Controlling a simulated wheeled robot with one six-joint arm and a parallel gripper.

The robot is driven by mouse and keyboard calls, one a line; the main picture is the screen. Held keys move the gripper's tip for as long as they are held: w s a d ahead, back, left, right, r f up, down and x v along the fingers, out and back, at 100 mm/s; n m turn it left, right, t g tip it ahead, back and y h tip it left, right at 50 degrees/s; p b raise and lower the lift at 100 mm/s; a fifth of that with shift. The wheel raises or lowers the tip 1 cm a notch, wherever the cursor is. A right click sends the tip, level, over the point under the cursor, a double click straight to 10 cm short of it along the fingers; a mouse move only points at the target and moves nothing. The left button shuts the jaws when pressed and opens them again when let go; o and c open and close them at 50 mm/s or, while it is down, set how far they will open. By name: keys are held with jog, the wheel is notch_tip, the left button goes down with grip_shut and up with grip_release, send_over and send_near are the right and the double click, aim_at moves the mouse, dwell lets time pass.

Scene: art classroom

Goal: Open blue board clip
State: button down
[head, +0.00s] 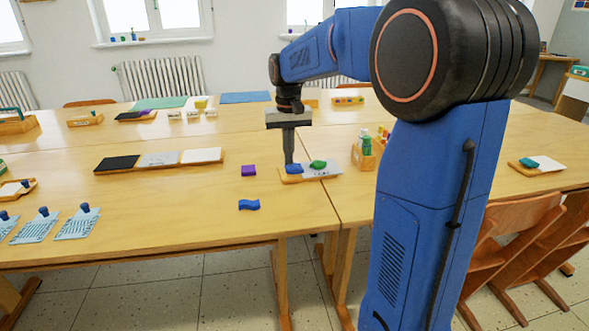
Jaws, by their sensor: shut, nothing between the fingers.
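A small wooden board (289,178) with a pale sheet lies near the joint of the tables at the centre. A blue clip-like piece (294,170) sits at its left end, and a green piece (318,164) sits beside it. My gripper (289,163) points straight down with its fingers shut and empty, its tips at or just above the blue piece. I cannot tell whether they touch it. Whether the blue piece is open or closed is too small to tell.
A purple block (248,170) and a blue wavy piece (249,204) lie to the left. A wooden holder with bottles (365,155) stands close on the right. A tray with dark, grey and white panels (160,160) lies further left. The front table area is mostly clear.

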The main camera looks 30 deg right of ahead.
aim_at(289, 169)
jog(key=shift+f, duration=0.7)
dwell(0.7)
jog(key=shift+r, duration=3.5)
jog(key=s+a+f+n+t, duration=0.1)
jog(key=s+a, duration=0.1)
jog(key=s, duration=0.7)
jog(key=s+a+f+n+t, duration=0.1)
jog(key=s+a, duration=0.1)
jog(key=s, duration=0.6)
jog(key=s+a+f+t, duration=0.1)
jog(key=s+f, duration=0.3)
jog(key=s, duration=0.3)
jog(key=s+a+f+n+t, duration=0.1)
jog(key=s+f, duration=0.4)
jog(key=s, duration=0.3)
jog(key=shift+f+t, duration=0.2)
jog(key=shift+t, duration=0.2)
